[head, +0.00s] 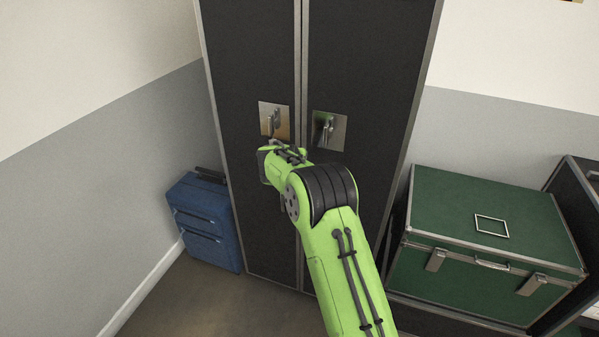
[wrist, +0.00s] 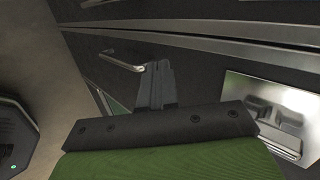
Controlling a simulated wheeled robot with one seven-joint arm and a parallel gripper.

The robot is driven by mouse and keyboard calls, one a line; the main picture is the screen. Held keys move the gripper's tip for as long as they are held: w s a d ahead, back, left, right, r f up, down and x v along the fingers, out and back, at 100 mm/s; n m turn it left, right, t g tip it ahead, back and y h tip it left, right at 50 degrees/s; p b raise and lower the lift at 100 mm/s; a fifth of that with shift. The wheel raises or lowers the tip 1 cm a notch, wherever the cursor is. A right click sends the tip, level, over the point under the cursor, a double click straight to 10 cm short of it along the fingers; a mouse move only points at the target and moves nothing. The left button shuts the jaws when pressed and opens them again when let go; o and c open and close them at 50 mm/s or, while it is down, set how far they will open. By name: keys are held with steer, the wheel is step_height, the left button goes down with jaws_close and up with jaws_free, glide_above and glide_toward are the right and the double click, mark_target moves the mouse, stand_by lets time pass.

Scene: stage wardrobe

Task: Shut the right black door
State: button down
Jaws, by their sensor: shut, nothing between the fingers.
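A tall cabinet has two black doors side by side in silver trim. The right black door (head: 368,60) carries a latch handle (head: 325,130) on a metal plate. It looks level with the left black door (head: 250,50) in the head view; I cannot tell whether a small gap remains. The left door has a similar handle (head: 271,120). My gripper (head: 266,165) is in front of the left door, just below its handle, partly hidden by my arm. In the wrist view its fingers (wrist: 158,70) are shut and empty, with a metal latch plate (wrist: 280,108) to their right.
A green case (head: 490,215) with metal edges stands right of the cabinet. A blue suitcase (head: 205,222) stands at its left by the wall. Another dark case (head: 580,200) is at the far right. Bare floor (head: 215,305) shows at the front left.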

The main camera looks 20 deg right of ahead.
steer(key=s+a+r+n+y+p, duration=0.1)
steer(key=s+a+r+n, duration=0.1)
steer(key=s+r+n, duration=0.35)
steer(key=s+a+r+n+y, duration=0.1)
steer(key=s+a+r+n, duration=0.1)
steer(key=s+r, duration=0.55)
steer(key=s+a+r+n+p, duration=0.1)
steer(key=s+a+r+n, duration=0.3)
steer(key=s, duration=0.5)
steer(key=s+a+f+n+g+y, duration=0.1)
steer(key=s+n, duration=0.5)
steer(key=s, duration=0.5)
steer(key=s+a+f+n+g+y+p, duration=0.1)
steer(key=s+n+y, duration=0.1)
steer(key=s+n, duration=0.5)
steer(key=s, duration=0.5)
steer(key=shift+a, duration=0.25)
steer(key=shift+s+n, duration=0.15)
steer(key=shift+n, duration=0.1)
